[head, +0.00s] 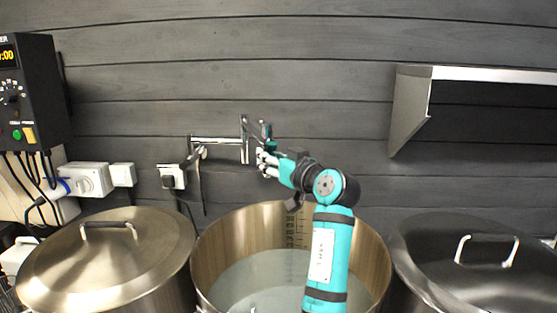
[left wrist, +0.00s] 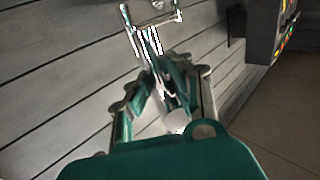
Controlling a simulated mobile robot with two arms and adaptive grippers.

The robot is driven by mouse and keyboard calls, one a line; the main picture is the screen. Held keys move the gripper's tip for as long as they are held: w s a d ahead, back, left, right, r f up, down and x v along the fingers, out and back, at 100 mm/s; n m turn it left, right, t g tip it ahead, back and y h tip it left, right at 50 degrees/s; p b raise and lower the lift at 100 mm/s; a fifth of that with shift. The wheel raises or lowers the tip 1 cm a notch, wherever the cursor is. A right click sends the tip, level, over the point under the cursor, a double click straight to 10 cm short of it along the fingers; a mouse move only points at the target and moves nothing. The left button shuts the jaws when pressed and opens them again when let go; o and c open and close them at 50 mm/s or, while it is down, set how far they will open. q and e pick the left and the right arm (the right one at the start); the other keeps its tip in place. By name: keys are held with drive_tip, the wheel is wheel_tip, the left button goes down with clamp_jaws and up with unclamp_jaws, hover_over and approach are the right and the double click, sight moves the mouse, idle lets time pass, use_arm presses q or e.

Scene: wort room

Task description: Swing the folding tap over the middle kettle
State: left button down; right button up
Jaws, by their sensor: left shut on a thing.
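The folding tap (head: 222,140) is a shiny jointed metal pipe on the dark plank wall, above the back rim of the middle kettle. Its first section runs right along the wall to an upright joint (head: 244,142). My left gripper (head: 264,158) is at the tap's outer part, just right of that joint, and is shut on it. In the left wrist view the tap (left wrist: 152,40) runs down between the fingers (left wrist: 168,92). The gripped spot is partly hidden by the fingers. The middle kettle (head: 213,240) is open, with pale liquid inside. My right gripper is out of view.
A lidded kettle (head: 105,260) stands on the left and another (head: 478,260) on the right, both with raised handles. A metal wall shelf (head: 412,108) is at upper right. A control box (head: 35,95) with cables hangs at left. My left arm crosses above the middle kettle.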

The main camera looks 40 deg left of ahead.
use_arm(q)
drive_tip(key=c, duration=1.3)
unclamp_jaws()
drive_tip(key=shift+s+a+r, duration=0.1)
drive_tip(key=shift+a+r, duration=0.1)
drive_tip(key=shift+r, duration=0.1)
drive_tip(key=shift+o, duration=0.7)
drive_tip(key=shift+a, duration=0.1)
drive_tip(key=shift+s+d, duration=0.15)
drive_tip(key=shift+d, duration=0.05)
drive_tip(key=v, duration=0.7)
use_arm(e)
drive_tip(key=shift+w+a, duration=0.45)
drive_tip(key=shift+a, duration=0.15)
use_arm(q)
drive_tip(key=shift+f, duration=0.1)
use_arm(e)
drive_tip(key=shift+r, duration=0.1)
use_arm(q)
drive_tip(key=shift+d, duration=0.15)
